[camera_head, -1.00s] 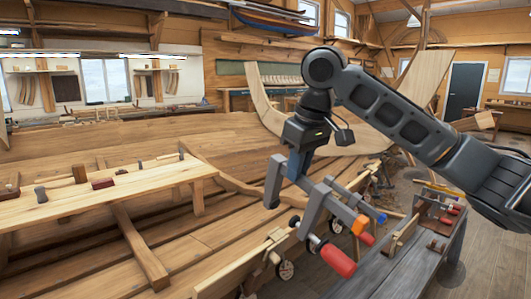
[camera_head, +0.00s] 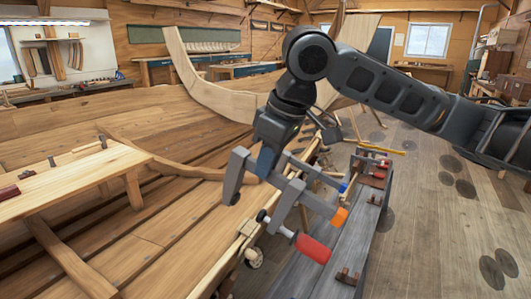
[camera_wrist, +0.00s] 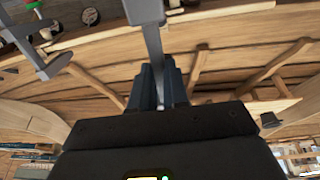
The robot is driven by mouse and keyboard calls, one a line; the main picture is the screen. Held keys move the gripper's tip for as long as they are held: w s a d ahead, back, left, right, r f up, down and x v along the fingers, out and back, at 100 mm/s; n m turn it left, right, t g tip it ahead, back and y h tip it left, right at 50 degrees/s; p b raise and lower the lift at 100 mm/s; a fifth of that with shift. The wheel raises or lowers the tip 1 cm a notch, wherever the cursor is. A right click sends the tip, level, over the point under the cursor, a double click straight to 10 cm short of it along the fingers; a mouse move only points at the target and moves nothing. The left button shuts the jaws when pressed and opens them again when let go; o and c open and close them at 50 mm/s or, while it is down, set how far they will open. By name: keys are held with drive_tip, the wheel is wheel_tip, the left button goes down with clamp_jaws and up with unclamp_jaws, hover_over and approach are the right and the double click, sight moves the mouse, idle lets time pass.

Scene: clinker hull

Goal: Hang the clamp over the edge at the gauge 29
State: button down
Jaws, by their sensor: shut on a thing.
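In the wrist view the clamp's grey bar (camera_wrist: 152,45) runs up from my gripper's fingers (camera_wrist: 158,85). Round gauges (camera_wrist: 90,16) show at the top left.
A grey bench (camera_head: 335,262) with tools stands right of the hull. A plank table (camera_head: 75,178) with small tools stands at the left, over the hull's planking. A tall curved timber (camera_head: 196,85) rises behind. The floor (camera_head: 430,225) at the right is mostly open.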

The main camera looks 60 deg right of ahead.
sight(268, 181)
drive_tip(key=shift+f+b, duration=0.75)
drive_tip(key=shift+f, duration=0.75)
drive_tip(key=b+x, duration=0.6)
drive_tip(key=x, duration=0.2)
drive_tip(key=shift+b+x, duration=1.3)
drive_tip(key=shift+x, duration=0.8)
drive_tip(key=shift+w+f, duration=0.25)
drive_tip(key=shift+f, duration=0.15)
drive_tip(key=shift+s+f, duration=0.1)
drive_tip(key=shift+s, duration=0.15)
drive_tip(key=c, duration=1.1)
unclamp_jaws()
drive_tip(key=shift+o, duration=0.2)
drive_tip(key=shift+v, duration=3.9)
